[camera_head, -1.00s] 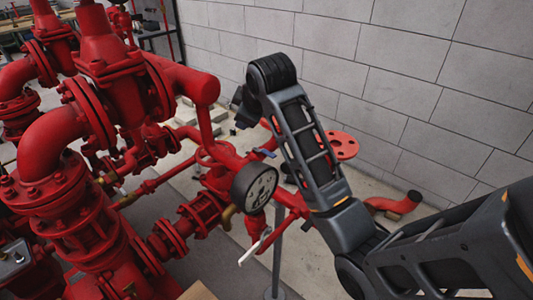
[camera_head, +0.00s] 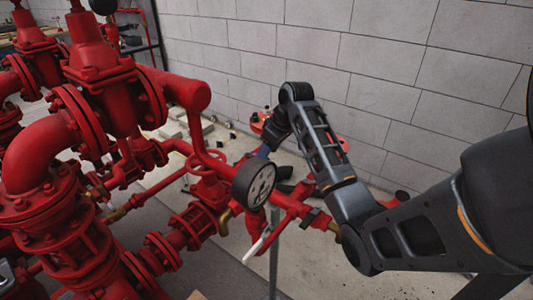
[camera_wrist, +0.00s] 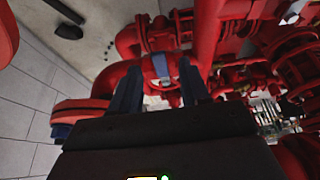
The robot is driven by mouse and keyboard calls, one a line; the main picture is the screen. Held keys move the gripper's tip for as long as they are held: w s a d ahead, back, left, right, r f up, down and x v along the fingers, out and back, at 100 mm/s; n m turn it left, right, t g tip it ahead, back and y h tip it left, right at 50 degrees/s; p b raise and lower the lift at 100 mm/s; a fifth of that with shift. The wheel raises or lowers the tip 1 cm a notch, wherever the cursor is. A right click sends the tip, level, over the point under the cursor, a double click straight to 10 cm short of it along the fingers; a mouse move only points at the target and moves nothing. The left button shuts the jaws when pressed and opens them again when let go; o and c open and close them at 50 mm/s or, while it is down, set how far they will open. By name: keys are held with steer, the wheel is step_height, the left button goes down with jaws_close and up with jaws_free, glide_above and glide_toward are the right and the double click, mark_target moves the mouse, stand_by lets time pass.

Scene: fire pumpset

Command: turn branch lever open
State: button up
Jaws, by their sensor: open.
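A small blue lever (camera_head: 263,152) shows on the red branch pipe just behind the pressure gauge in the head view. My gripper (camera_wrist: 158,72) is open, its two dark fingers pointing at the red branch piping. In the wrist view a blue-grey piece (camera_wrist: 161,66) on the red pipe lies between the fingertips; I cannot tell whether it is the lever or whether a finger touches it. In the head view my gripper (camera_head: 271,143) is close to the blue lever, and its fingertips are partly hidden. A white-handled lever (camera_head: 257,243) hangs below the gauge.
The round pressure gauge (camera_head: 254,184) stands in front of the branch. Large red pumps and flanged pipes (camera_head: 60,200) fill the left. A grey block wall (camera_head: 380,80) rises behind. Bare floor (camera_head: 330,250) lies at the lower right.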

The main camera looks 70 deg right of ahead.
steer(key=shift+x, duration=1.1)
jaws_close()
